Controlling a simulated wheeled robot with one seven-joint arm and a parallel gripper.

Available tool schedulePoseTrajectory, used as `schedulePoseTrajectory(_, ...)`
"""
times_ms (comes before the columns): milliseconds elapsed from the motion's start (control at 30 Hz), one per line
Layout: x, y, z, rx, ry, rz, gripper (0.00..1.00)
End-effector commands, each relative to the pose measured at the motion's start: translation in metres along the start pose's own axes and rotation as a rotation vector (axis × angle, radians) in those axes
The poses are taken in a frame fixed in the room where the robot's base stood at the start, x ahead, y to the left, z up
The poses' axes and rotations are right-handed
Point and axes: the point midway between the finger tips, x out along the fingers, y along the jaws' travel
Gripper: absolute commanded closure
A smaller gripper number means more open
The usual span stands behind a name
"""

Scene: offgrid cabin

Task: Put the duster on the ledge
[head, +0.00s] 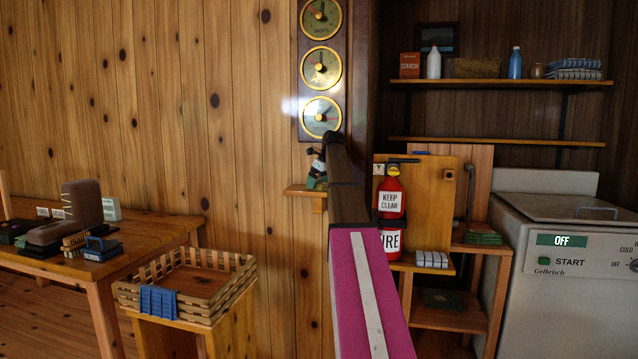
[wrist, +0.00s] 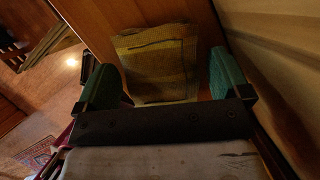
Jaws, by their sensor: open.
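The duster looks to be the folded yellow-brown cloth (wrist: 160,58) in the wrist view. It lies on an orange-brown wooden surface, beyond and between the teal fingers of my gripper (wrist: 165,80). The fingers are spread apart, with the cloth's near edge between them; I cannot tell whether they touch it. In the head view, my gripper (head: 317,172) is at the small wooden ledge (head: 298,190) on the plank wall, below the gauges. My arm hides the ledge's right part, and I cannot make out the cloth there.
Three round gauges (head: 321,63) hang above the ledge. A slatted crate (head: 240,283) with a blue cloth stands below left. A table (head: 75,262) with brushes and boxes is at the left. A fire extinguisher (head: 391,190) and a white machine (head: 570,290) are at the right.

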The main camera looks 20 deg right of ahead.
Motion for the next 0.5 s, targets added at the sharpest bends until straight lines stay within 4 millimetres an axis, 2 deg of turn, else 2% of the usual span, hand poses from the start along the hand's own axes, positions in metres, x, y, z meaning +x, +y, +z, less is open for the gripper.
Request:
schedulePoseTrajectory(133, -0.004, 0.0, 0.001, 0.0, -0.001, -0.001, 0.05)
schedulePoseTrajectory(233, -0.015, 0.0, 0.001, 0.0, -0.001, -0.002, 0.05)
schedulePoseTrajectory(500, -0.034, 0.002, -0.05, 0.002, -0.001, -0.001, 0.05)
